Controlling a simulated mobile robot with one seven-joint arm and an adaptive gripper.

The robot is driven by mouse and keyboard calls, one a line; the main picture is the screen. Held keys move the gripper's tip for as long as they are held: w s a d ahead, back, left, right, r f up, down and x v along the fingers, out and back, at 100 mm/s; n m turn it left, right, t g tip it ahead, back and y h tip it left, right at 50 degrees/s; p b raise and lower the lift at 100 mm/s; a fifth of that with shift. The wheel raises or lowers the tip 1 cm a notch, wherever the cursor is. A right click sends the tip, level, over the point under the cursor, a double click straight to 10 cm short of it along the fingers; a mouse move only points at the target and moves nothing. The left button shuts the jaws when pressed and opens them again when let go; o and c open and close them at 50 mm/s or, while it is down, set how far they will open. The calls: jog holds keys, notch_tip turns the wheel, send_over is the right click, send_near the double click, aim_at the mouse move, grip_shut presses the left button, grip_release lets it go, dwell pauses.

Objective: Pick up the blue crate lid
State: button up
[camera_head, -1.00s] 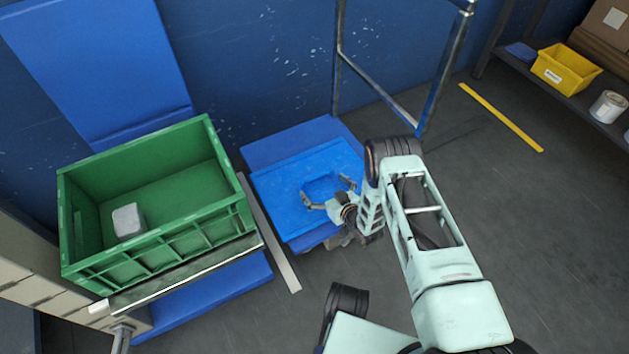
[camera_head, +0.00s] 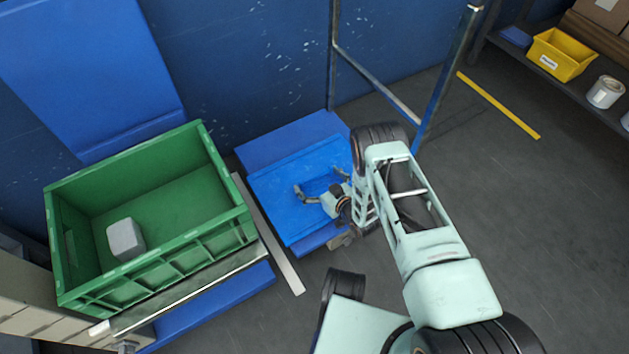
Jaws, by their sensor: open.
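The blue crate lid (camera_head: 275,190) is a flat blue panel lying on a blue surface (camera_head: 285,142) in the middle of the head view. A raised or recessed handle shape shows near its centre, partly covered by my gripper. My gripper (camera_head: 318,178) is open over the lid's right half, with its fingers spread on either side of that handle shape. I cannot tell whether the fingers touch the lid. My wrist and forearm hide the lid's right edge.
A green crate (camera_head: 150,262) with a pale grey block (camera_head: 125,239) in it stands to the left. A metal frame (camera_head: 376,86) rises behind the lid. A shelf at the upper right holds a yellow bin (camera_head: 562,55) and a white can (camera_head: 605,92).

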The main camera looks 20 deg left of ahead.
jog(key=shift+r, duration=0.1)
jog(key=c, duration=1.1)
